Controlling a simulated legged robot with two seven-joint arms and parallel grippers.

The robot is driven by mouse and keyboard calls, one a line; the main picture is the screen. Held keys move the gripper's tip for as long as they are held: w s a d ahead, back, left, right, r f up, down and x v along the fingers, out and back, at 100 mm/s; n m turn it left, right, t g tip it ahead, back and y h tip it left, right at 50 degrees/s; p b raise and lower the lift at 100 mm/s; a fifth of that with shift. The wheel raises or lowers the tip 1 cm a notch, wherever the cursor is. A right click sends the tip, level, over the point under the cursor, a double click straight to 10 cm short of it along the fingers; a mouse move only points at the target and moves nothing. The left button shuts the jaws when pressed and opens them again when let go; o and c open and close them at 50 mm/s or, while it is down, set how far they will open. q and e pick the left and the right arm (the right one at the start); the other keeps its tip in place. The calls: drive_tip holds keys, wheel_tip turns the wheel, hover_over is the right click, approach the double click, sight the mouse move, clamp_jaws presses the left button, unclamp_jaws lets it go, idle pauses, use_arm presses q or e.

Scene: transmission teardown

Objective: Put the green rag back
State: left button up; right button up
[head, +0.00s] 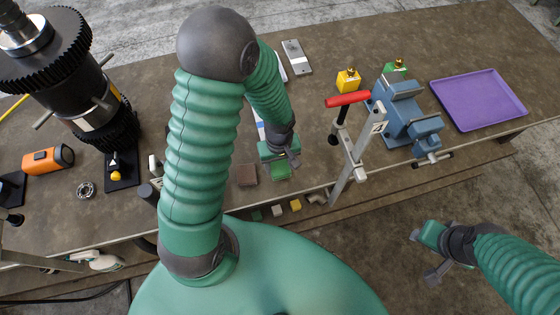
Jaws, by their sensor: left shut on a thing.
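The green rag (281,171) is a small folded square at the front edge of the bench, just right of a brown folded square. My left gripper (283,157) is right over it, its jaws partly hidden by its own body. It is shut on the green rag, though the contact itself is hard to see. My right gripper (426,257) is open and empty, out in front of the bench over the floor.
The brown square (247,175) lies close on the left. A clamp with a red handle (348,99) and a blue vise (405,115) stand to the right. A purple tray (478,99) lies farther right. The dark gear assembly (75,85) stands at left. Small blocks (295,205) sit below the bench's front edge.

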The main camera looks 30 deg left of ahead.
sight(280, 163)
use_arm(q)
drive_tip(key=shift+w+a+f, duration=0.1)
drive_tip(key=shift+w+a, duration=0.2)
drive_tip(key=shift+w, duration=0.25)
drive_tip(key=shift+w+a+f, duration=0.1)
drive_tip(key=shift+w+a, duration=0.15)
drive_tip(key=shift+w, duration=0.3)
drive_tip(key=shift+f+p, duration=0.25)
drive_tip(key=shift+p, duration=0.1)
wheel_tip(280, 163, down, 2)
drive_tip(key=shift+s+f+p, duration=0.15)
drive_tip(key=shift+f+p, duration=0.05)
drive_tip(key=shift+p, duration=0.2)
drive_tip(key=shift+f, duration=0.2)
drive_tip(key=o, duration=1.3)
drive_tip(key=shift+f, duration=0.1)
